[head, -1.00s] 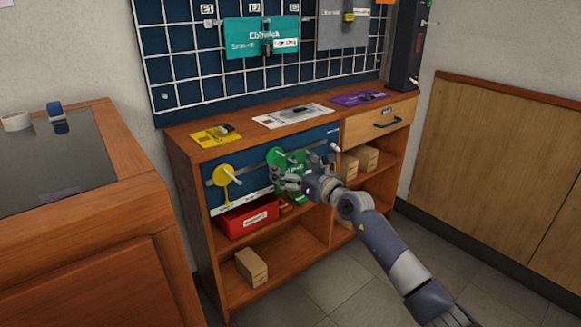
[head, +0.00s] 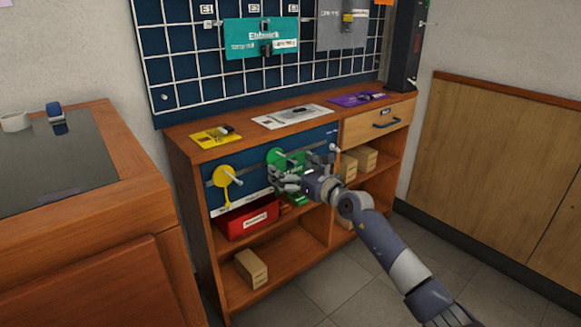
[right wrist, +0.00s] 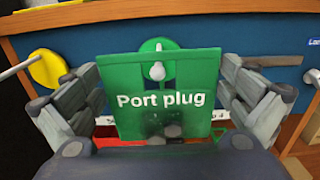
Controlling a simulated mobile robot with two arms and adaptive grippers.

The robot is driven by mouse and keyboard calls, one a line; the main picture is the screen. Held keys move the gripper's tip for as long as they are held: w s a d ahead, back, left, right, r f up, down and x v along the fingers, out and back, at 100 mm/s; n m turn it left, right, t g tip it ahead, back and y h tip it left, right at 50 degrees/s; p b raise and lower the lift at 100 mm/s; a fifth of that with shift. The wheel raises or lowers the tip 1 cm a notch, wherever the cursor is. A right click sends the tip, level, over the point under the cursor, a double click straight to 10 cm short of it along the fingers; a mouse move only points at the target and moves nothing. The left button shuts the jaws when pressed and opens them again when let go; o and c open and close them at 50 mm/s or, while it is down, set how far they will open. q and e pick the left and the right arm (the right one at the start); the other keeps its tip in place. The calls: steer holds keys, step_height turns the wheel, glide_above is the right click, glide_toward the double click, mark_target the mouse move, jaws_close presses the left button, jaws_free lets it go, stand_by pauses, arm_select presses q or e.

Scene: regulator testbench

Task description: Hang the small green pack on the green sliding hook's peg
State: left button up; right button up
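The small green pack (right wrist: 160,101), lettered "Port plug", stands flat and upright in the right wrist view, with small dark parts low on its front. The green sliding hook (right wrist: 155,45) is a round disc behind its top edge; the pale end of its peg (right wrist: 158,71) shows at the pack's top hole. In the head view the green hook (head: 276,157) is on the rail, with my right gripper (head: 296,180) in front. Its fingers flank the pack's two side edges; whether they press on them is unclear. My left gripper is out of view.
A yellow hook (head: 223,176) is left of the green one on the rail, and a white peg (head: 334,147) is to the right. A red bin (head: 248,217) sits on the shelf below. The wooden counter (head: 250,140) overhangs just above, carrying several flat cards.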

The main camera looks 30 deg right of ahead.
steer(key=shift+s, duration=0.1)
steer(key=s+d, duration=0.1)
steer(key=s, duration=1)
steer(key=shift+s, duration=0.4)
